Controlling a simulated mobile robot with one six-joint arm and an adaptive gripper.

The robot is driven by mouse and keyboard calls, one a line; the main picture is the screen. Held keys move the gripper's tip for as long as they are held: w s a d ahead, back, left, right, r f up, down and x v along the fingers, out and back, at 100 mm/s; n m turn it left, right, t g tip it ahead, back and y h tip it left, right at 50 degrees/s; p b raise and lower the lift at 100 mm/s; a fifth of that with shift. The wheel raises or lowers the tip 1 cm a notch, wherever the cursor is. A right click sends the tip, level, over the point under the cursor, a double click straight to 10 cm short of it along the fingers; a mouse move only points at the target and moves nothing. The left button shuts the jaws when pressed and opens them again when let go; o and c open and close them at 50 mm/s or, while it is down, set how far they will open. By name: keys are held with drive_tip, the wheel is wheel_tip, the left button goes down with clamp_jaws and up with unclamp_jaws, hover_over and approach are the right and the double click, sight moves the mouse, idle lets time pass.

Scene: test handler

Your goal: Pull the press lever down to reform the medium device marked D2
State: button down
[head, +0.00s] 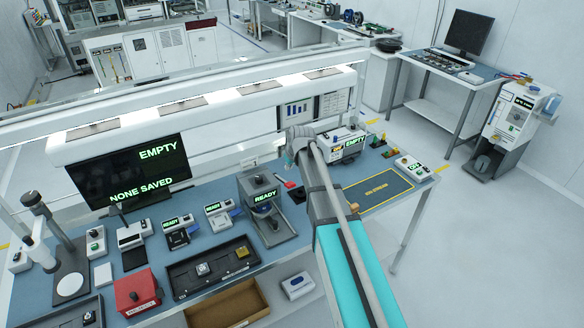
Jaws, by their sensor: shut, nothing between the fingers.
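The press (272,224) is a grey machine on the blue bench, with a lit green READY display. Its lever (290,184) sticks out on its right side and ends in a red knob. My arm reaches in from the lower right, and my gripper (298,194), small and dark, is just right of the red knob, partly hidden by my arm. It is shut with nothing in it; whether it touches the knob I cannot tell. No D2 marking is readable. A dark tray (215,284) holds a pale device (203,268) and a yellowish one (242,252).
Left of the press stand two small READY units (177,233), a red box (138,292) and a monitor (131,172) showing EMPTY and NONE SAVED. A cardboard box (226,303) lies at the front. Right of my arm are a yellow-outlined mat (378,190) and an ON unit (411,168).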

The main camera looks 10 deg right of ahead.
sight(288, 183)
drive_tip(key=b+x, duration=0.2)
drive_tip(key=x, duration=0.1)
drive_tip(key=shift+f, duration=0.2)
drive_tip(key=shift+s+d+f+b, duration=0.15)
drive_tip(key=shift+s+f+b, duration=0.25)
drive_tip(key=shift+f+b, duration=0.45)
drive_tip(key=shift+s+d+f+b, duration=0.1)
drive_tip(key=shift+s+f+b, duration=0.25)
drive_tip(key=shift+f+b, duration=0.5)
drive_tip(key=shift+r, duration=0.15)
